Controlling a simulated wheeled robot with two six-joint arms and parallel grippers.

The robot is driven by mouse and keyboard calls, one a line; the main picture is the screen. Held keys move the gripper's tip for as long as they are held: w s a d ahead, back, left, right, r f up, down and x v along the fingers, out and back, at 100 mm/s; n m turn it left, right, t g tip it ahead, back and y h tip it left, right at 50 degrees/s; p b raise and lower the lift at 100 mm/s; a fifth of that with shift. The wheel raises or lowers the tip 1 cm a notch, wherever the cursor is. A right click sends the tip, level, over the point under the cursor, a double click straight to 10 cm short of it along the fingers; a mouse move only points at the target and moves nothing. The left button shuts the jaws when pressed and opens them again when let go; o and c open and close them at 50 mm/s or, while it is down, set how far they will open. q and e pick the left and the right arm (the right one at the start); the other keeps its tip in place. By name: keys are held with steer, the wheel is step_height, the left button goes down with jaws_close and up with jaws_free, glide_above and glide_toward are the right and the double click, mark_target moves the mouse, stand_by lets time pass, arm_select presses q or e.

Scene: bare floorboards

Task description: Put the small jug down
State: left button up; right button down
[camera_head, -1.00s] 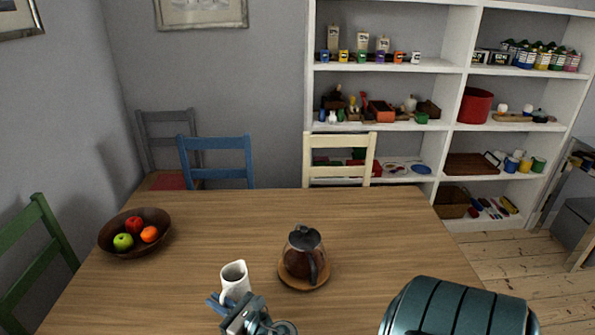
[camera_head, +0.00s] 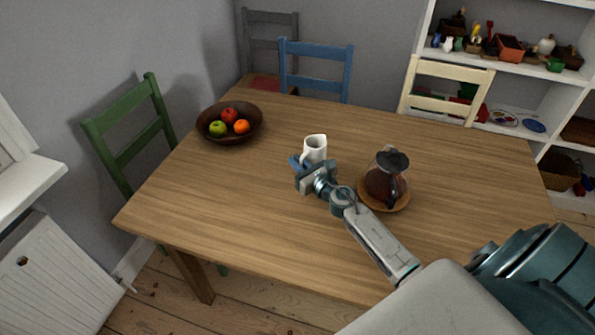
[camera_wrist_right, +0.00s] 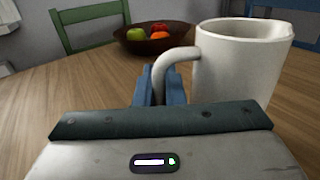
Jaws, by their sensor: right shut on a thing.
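The small white jug (camera_head: 315,148) is upright at the middle of the wooden table (camera_head: 240,220), in the head view. My right gripper (camera_head: 297,164) is shut on its handle, with the jug body beyond the fingers. In the right wrist view the jug (camera_wrist_right: 240,62) fills the upper right, its handle between the blue fingertips (camera_wrist_right: 158,85). The gripper's own body hides the jug's base there, so I cannot tell whether it touches the table. My left gripper is not in view.
A glass coffee pot (camera_head: 384,178) stands on a round wooden coaster (camera_head: 401,205) right of the jug. A dark fruit bowl (camera_head: 222,136) is at the back left. The table's left and front parts are clear. Chairs, including a green one (camera_head: 130,152), surround it.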

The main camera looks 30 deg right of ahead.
steer(key=f+b, duration=0.2)
steer(key=f, duration=0.1)
steer(key=shift+w+d+b, duration=0.2)
steer(key=shift+w+b, duration=0.1)
steer(key=shift+b, duration=0.05)
steer(key=shift+f, duration=0.25)
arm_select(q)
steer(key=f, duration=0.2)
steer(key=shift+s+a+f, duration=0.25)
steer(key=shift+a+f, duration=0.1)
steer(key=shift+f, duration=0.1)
arm_select(e)
steer(key=shift+f, duration=0.1)
steer(key=c, duration=1.7)
jaws_free()
steer(key=shift+c, duration=0.2)
steer(key=shift+o, duration=1.1)
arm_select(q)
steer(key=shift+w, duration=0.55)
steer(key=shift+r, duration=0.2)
